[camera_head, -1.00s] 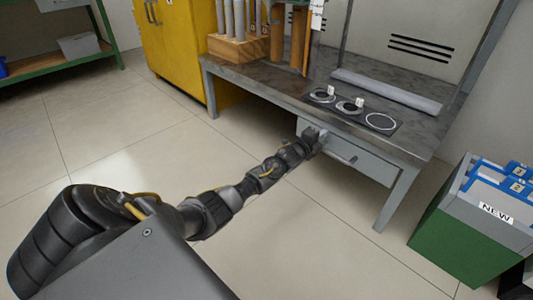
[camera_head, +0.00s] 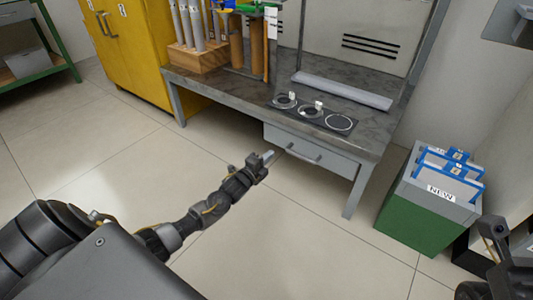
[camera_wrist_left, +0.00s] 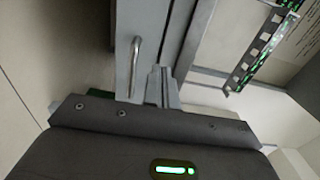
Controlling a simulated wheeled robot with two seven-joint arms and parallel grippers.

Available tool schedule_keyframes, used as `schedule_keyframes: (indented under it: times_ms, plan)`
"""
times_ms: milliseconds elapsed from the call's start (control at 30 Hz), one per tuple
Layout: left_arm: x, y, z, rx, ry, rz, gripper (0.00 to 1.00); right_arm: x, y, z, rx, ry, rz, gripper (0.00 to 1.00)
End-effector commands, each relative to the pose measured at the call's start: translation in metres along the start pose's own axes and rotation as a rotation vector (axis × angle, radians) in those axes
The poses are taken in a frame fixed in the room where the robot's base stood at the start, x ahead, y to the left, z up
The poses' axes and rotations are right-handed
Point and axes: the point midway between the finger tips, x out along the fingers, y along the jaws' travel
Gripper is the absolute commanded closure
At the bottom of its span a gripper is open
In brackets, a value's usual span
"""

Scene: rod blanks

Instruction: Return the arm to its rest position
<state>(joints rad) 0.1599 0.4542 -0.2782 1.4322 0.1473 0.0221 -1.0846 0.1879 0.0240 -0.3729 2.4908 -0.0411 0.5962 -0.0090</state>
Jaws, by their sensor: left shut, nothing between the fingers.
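My left arm (camera_head: 205,212) reaches from the lower left over the floor toward the workbench. My left gripper (camera_head: 269,156) is shut and empty, in front of the bench's drawer (camera_head: 315,155) and just left of its handle in the head view. In the left wrist view the closed grey fingers (camera_wrist_left: 161,86) point toward the bench front, with the drawer handle (camera_wrist_left: 134,65) beside them. They look apart from the handle. Part of my right arm (camera_head: 493,245) shows at the lower right edge; I make out no fingers on it.
The workbench (camera_head: 225,82) carries a wooden block (camera_head: 198,58) with grey rods and a dark plate with round rings (camera_head: 312,114). A green and grey bin (camera_head: 425,215) labelled NEW stands right. A yellow cabinet (camera_head: 135,50) stands behind left. The floor (camera_head: 110,150) left of the arm is clear.

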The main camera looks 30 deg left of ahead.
Motion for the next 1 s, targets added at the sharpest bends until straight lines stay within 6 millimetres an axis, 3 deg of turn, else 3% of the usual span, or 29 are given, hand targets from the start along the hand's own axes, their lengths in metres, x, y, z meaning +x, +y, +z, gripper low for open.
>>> schedule_keyframes:
  times_ms: [467,600,667,767,867,1000]
  plan:
    - [-0.008,0.000,-0.002,-0.003,0.003,0.000,1.00,-0.002,0.003,0.001,-0.007,-0.012,0.007,0.64]
    - [-0.008,-0.006,-0.006,-0.110,0.026,-0.033,1.00,-0.002,0.003,-0.001,-0.008,-0.003,0.008,0.64]
    - [-0.008,-0.032,-0.022,-0.218,0.089,-0.107,1.00,-0.002,0.003,-0.003,-0.010,0.008,0.009,0.64]
    - [-0.016,-0.088,-0.064,-0.410,0.241,-0.245,1.00,-0.003,0.005,-0.005,-0.017,0.024,0.012,0.64]
    - [-0.041,-0.151,-0.113,-0.616,0.429,-0.376,1.00,-0.004,0.009,-0.006,-0.025,0.025,0.017,0.64]
    - [-0.098,-0.236,-0.169,-0.878,0.708,-0.531,1.00,-0.006,0.013,-0.006,-0.037,0.008,0.029,0.64]
